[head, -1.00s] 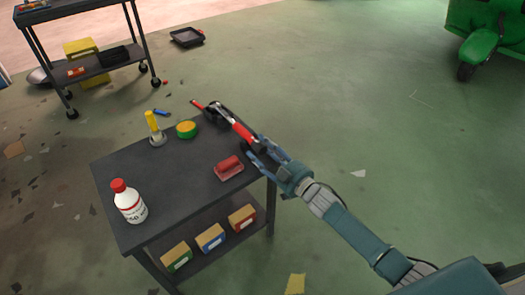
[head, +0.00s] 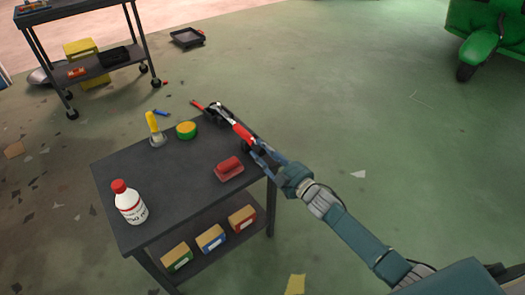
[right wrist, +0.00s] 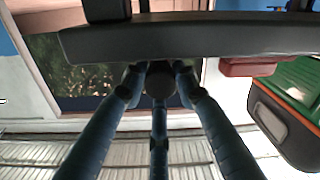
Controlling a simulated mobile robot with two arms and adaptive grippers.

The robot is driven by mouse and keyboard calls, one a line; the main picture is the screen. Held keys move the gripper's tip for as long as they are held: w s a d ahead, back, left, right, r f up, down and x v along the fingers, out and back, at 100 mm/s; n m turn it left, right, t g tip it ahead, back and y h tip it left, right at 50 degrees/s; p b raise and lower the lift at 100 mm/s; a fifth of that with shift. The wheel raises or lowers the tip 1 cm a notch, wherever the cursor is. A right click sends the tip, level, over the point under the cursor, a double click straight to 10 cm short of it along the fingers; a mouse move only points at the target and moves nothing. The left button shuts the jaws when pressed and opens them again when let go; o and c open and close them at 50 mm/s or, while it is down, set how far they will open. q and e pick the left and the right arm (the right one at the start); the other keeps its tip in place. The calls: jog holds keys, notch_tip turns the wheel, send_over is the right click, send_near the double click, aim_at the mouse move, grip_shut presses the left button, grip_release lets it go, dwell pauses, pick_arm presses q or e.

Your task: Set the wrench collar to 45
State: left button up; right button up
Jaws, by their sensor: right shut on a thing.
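The wrench (head: 237,127), with red, pale and black parts, lies slantwise along the back right edge of the dark cart top (head: 130,165). My right gripper (head: 257,154) is at its near, black end. In the right wrist view, the fingers of my right gripper (right wrist: 160,75) are closed around a dark round end (right wrist: 160,84), apparently the wrench's collar. The collar's scale is too small to read in the head view and does not show in the wrist view. My left gripper is out of view.

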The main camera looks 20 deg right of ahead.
jog(key=shift+r+n, duration=0.1)
jog(key=shift+n, duration=1.2)
jog(key=n, duration=0.2)
jog(key=shift+n, duration=1.1)
jog(key=shift+n+b, duration=0.4)
jog(key=shift+n, duration=0.6)
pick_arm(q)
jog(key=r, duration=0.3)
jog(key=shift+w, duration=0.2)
pick_arm(e)
jog(key=shift+a+n, duration=0.1)
jog(key=shift+n, duration=0.2)
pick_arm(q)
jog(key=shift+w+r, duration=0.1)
